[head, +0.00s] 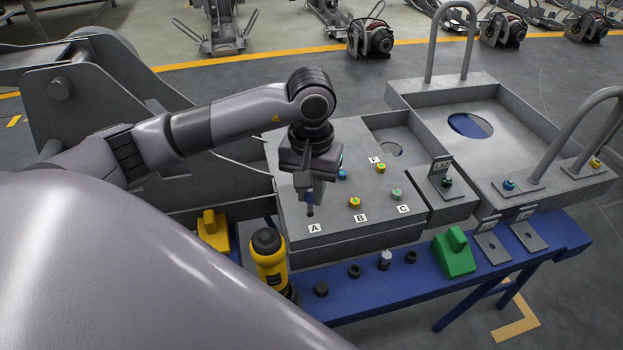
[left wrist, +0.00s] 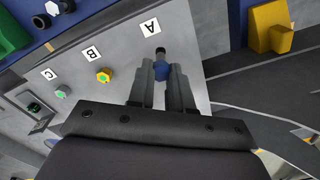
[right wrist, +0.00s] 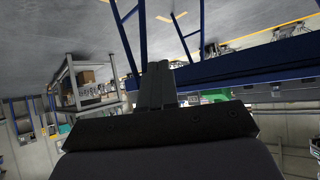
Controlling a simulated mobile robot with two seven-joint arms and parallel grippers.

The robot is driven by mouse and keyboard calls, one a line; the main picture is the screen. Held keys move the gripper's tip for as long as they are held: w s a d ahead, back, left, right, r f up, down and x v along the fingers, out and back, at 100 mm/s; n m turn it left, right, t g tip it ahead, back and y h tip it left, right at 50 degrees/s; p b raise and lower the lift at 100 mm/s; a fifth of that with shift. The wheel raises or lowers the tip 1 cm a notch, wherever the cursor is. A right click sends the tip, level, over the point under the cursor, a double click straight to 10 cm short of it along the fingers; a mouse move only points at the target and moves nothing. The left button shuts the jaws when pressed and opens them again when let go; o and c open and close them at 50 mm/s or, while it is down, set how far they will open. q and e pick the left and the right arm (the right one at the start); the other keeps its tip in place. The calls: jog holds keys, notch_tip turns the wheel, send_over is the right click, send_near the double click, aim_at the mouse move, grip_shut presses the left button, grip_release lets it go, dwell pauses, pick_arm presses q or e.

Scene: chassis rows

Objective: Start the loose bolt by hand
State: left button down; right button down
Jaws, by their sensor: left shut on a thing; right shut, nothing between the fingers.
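My left gripper (head: 309,193) points down over the grey chassis plate (head: 375,235), near the label A (head: 315,228). It is shut on a blue-headed bolt (left wrist: 160,73), whose dark end sticks out past the fingertips towards label A. Whether that dark end touches the plate or sits in a hole, I cannot tell. Seated bolts show by label B (head: 355,202), label C (head: 397,194) and label F (head: 380,167); another blue one (head: 342,174) is partly behind the gripper. My right gripper (right wrist: 158,72) is shut and empty, away from the plate, seen only in the right wrist view.
A blue bench (head: 430,283) runs along the front. On it stand a yellow and black tool (head: 268,262), a green block (head: 454,254), a silver piece (head: 385,260) and several dark round parts. A yellow block (head: 213,230) is at the left. Handled grey trays (head: 520,185) lie to the right.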

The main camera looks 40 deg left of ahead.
pick_arm(q)
jog(key=n+p, duration=0.1)
jog(key=n, duration=0.1)
jog(key=n+p, duration=0.2)
jog(key=shift+s+r, duration=0.1)
jog(key=shift+r, duration=0.2)
jog(key=shift+a+f+n, duration=0.1)
jog(key=shift+f+n, duration=0.1)
jog(key=shift+n, duration=4)
jog(key=shift+f, duration=0.2)
jog(key=shift+f+b, duration=0.55)
jog(key=shift+b, duration=0.15)
jog(key=shift+f+b, duration=0.3)
jog(key=shift+f, duration=0.05)
jog(key=shift+f+b, duration=0.7)
